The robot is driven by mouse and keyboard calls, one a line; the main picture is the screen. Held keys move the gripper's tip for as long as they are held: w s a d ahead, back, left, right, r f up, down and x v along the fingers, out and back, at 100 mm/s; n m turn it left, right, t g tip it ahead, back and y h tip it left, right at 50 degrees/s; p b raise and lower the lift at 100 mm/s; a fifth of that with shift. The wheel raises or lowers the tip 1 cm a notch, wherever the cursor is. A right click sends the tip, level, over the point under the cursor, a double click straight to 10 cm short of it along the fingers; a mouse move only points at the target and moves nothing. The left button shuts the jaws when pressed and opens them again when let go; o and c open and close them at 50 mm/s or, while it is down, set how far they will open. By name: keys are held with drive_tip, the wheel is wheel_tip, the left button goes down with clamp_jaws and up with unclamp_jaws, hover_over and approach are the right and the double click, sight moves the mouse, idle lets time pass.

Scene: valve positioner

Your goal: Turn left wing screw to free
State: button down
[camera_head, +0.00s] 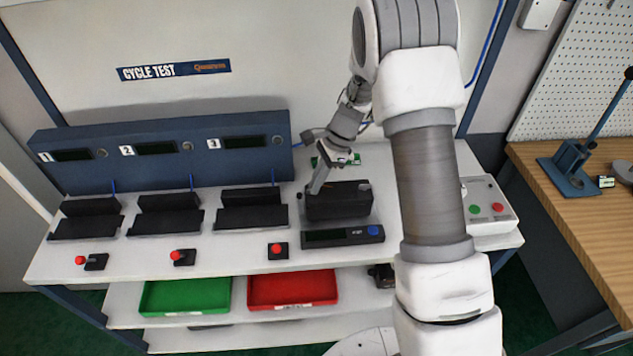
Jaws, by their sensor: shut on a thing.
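The valve positioner looks like a dark box (338,204) on the white bench, right of the three numbered test stations. My gripper (314,190) reaches down from the upper right to the left end of this box. Its fingers are closed at the box's upper left, where the left wing screw would be; they hide it, and it is too small to make out. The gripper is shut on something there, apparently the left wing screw. A small knob (365,187) shows at the box's right end, probably the other wing screw.
A scale-like unit with a blue button (373,230) sits in front of the box. A white control box (487,207) with red and green buttons stands at right. Green (186,297) and red (292,290) trays lie on the shelf below. My arm hides part of the bench.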

drive_tip(key=n, duration=0.2)
drive_tip(key=n+g, duration=0.1)
drive_tip(key=shift+w+a+n+h, duration=0.1)
drive_tip(key=shift+w+n+h, duration=0.1)
drive_tip(key=shift+n+h, duration=0.15)
drive_tip(key=n+g, duration=0.1)
drive_tip(key=n, duration=0.2)
drive_tip(key=shift+w+a+n+h, duration=0.1)
drive_tip(key=shift+n+h, duration=0.25)
drive_tip(key=n, duration=0.2)
drive_tip(key=n+g+h, duration=0.1)
drive_tip(key=n, duration=0.1)
drive_tip(key=shift+a+h+b, duration=0.2)
drive_tip(key=shift+h+b, duration=0.1)
drive_tip(key=shift+w+a+n+h, duration=0.1)
drive_tip(key=shift+n+h, duration=0.5)
drive_tip(key=shift+n, duration=1.1)
drive_tip(key=c, duration=1)
unclamp_jaws()
